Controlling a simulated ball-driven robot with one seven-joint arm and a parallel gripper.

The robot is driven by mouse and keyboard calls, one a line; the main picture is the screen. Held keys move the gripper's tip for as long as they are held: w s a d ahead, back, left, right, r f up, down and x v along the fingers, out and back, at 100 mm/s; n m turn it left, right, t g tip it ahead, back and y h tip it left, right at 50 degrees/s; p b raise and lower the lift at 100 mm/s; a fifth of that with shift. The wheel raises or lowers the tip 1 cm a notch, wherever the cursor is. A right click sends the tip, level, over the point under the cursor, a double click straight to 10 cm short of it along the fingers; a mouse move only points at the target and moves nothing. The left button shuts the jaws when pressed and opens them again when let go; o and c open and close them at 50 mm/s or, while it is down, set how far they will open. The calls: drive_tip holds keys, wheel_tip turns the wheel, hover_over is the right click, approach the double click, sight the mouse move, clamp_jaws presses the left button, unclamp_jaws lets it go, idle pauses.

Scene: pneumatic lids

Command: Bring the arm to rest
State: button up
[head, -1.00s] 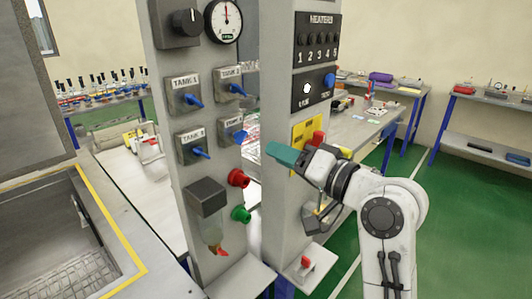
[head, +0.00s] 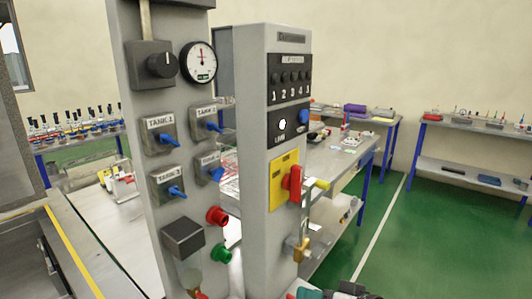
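My gripper (head: 310,294) shows only at the bottom edge of the head view, just right of centre. A teal fingertip part and some dark pieces of it are visible. The rest of my arm is below the frame. The gripper is below the right-hand grey panel column (head: 255,130) and does not visibly hold anything. Whether its fingers are open or shut cannot be told.
The right column carries a yellow plate (head: 276,197) with a red handle (head: 295,183) and a brass valve (head: 298,246). The left column (head: 134,95) has tank switches and a gauge (head: 198,62). Green floor (head: 425,240) at right is clear.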

drive_tip(key=s+d+f+g+h, duration=0.25)
drive_tip(key=s+d+f, duration=0.25)
drive_tip(key=s+f, duration=0.3)
drive_tip(key=s+d+f+g+h, duration=0.25)
drive_tip(key=s+d+f, duration=0.25)
drive_tip(key=s+f, duration=0.25)
drive_tip(key=s+d+f+g+h, duration=0.1)
drive_tip(key=s+d+f, duration=0.2)
drive_tip(key=s, duration=0.5)
drive_tip(key=s+d+f+g+h, duration=0.2)
drive_tip(key=s+d+f, duration=0.1)
drive_tip(key=s, duration=0.6)
drive_tip(key=shift+s+d+m+g, duration=0.25)
drive_tip(key=shift+d+m+g, duration=0.05)
drive_tip(key=shift+d, duration=0.5)
drive_tip(key=shift+w, duration=0.1)
